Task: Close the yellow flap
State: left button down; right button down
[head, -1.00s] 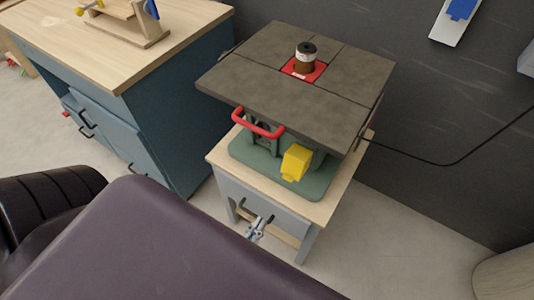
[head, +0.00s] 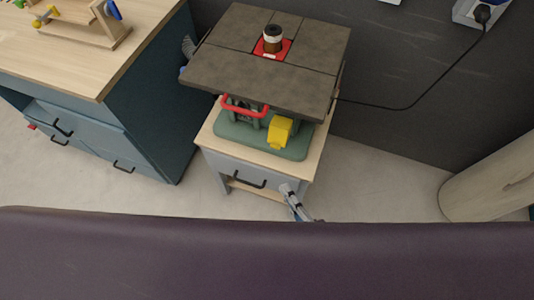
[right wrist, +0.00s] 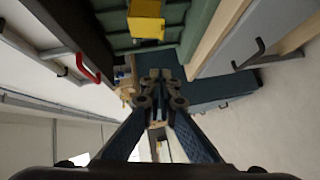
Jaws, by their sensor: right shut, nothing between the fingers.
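The yellow flap (head: 279,131) is a small boxy piece on the front of the green machine base (head: 240,138), under the dark table top. It also shows at the top of the right wrist view (right wrist: 146,27), sticking out from the green base. I cannot tell its exact angle. My right gripper (head: 287,190) is below the flap, in front of the stand and apart from the flap. In the right wrist view its fingers (right wrist: 160,76) are together and empty. My left gripper is not in view.
The machine's table top (head: 240,65) overhangs the flap. A red handle (head: 245,107) is left of it. The machine sits on a stand (head: 318,150) with a black drawer handle (head: 249,181). A blue cabinet (head: 150,110) stands left. Floor (head: 390,185) is clear at right.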

jog(key=w+a+f+p, duration=0.1)
jog(key=w, duration=0.5)
jog(key=w+a+f+p, duration=0.1)
jog(key=w+a, duration=0.1)
jog(key=w, duration=0.4)
jog(key=shift+w+f, duration=0.15)
jog(key=shift+f, duration=0.2)
jog(key=f+b, duration=0.1)
jog(key=b, duration=0.1)
jog(key=w+f+n+t+b, duration=0.1)
jog(key=b, duration=0.5)
jog(key=shift+w+d+f+n+t+y, duration=0.2)
jog(key=shift+w+f+n+t+y, duration=0.1)
jog(key=shift+f+n+t, duration=0.1)
jog(key=shift+s, duration=0.1)
